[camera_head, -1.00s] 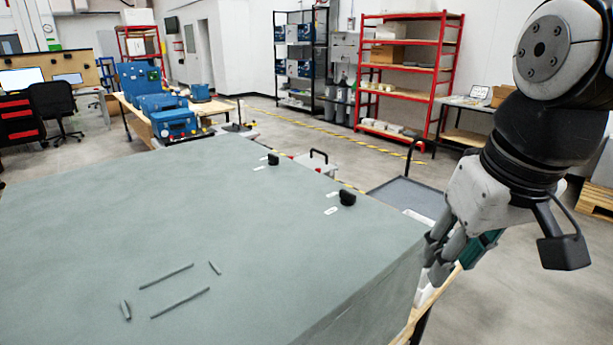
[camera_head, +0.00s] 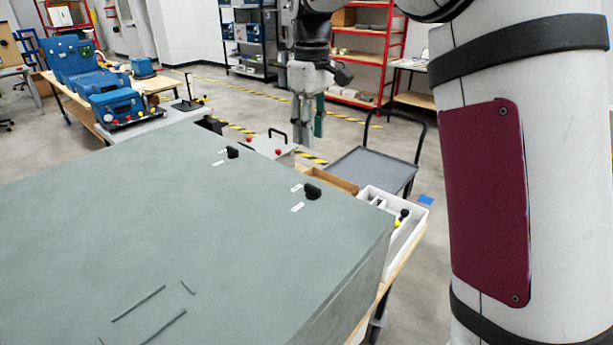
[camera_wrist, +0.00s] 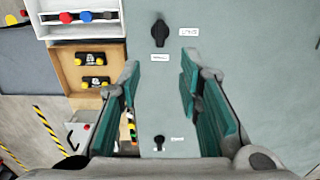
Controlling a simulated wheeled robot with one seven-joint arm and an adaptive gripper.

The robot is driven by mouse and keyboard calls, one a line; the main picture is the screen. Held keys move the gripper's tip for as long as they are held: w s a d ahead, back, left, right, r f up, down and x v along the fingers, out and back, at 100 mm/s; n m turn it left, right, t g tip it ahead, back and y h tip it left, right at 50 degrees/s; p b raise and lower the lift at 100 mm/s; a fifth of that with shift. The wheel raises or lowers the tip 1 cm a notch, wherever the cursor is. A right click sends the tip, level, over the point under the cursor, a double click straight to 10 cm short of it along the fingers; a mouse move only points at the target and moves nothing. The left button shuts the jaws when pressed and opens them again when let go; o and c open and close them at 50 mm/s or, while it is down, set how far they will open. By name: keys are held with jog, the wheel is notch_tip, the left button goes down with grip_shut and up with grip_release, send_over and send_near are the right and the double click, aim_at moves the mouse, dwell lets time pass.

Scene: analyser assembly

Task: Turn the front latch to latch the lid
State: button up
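The large grey-green lid (camera_head: 190,230) has two black latches with small white labels near its far right edge. The nearer latch (camera_head: 313,191) shows in the wrist view (camera_wrist: 159,30) with its handle lengthwise up and down the picture. The farther latch (camera_head: 233,152) shows in the wrist view (camera_wrist: 158,142) at the lower middle, between the finger bases. I cannot tell which is the front latch; the labels are too small to read surely.
A white tray (camera_head: 418,222) and a cardboard box (camera_head: 330,181) with small parts stand beside the lid's right edge. A grey cart (camera_head: 375,168) stands behind them. A blue analyser (camera_head: 115,103) is on a table at the back left. The lid top is mostly clear.

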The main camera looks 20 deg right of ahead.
aim_at(311, 186)
notch_tip(311, 186, down, 13)
jog(key=p, duration=0.2)
jog(key=shift+f+p, duration=0.1)
jog(key=shift+p, duration=0.2)
grip_shut()
